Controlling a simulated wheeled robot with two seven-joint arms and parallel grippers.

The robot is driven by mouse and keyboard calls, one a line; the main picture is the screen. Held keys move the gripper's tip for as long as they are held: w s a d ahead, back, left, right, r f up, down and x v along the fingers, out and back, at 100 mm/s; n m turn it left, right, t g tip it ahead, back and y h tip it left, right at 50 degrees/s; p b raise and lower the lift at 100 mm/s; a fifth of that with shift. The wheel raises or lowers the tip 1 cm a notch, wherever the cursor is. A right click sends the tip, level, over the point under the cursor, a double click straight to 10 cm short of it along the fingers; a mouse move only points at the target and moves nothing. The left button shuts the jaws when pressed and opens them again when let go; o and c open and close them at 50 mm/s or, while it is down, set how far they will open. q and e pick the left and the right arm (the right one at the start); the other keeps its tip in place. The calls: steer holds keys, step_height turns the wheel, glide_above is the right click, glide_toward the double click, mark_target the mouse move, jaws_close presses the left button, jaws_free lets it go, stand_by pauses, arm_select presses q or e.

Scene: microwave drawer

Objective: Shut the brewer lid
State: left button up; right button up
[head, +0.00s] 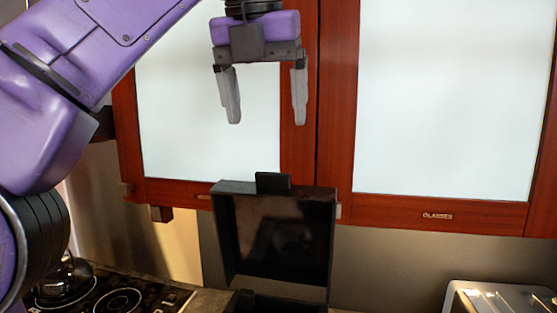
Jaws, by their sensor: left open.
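The black brewer lid (276,240) stands raised, nearly upright, in the lower middle of the head view. A small black tab (273,182) sticks up from its top edge. Part of the dark brewer body (275,303) shows below it at the bottom edge; the rest is out of frame. My left gripper (263,115) is open and empty, fingers pointing down. In the picture it is above the lid and apart from it. My right gripper is not in view.
Wooden cabinets with pale panels (440,90) hang behind. A black stovetop (110,298) with a dark kettle-like object (66,278) is at the lower left. A metallic appliance (500,298) stands at the lower right. Some wall between it and the lid is clear.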

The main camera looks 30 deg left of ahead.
mark_target(273, 173)
arm_select(q)
steer(key=b+x, duration=0.2)
steer(key=x, duration=0.7)
steer(key=shift+w+a+f, duration=0.1)
steer(key=shift+a+f, duration=0.05)
steer(key=shift+w+f, duration=0.1)
steer(key=shift+f, duration=0.1)
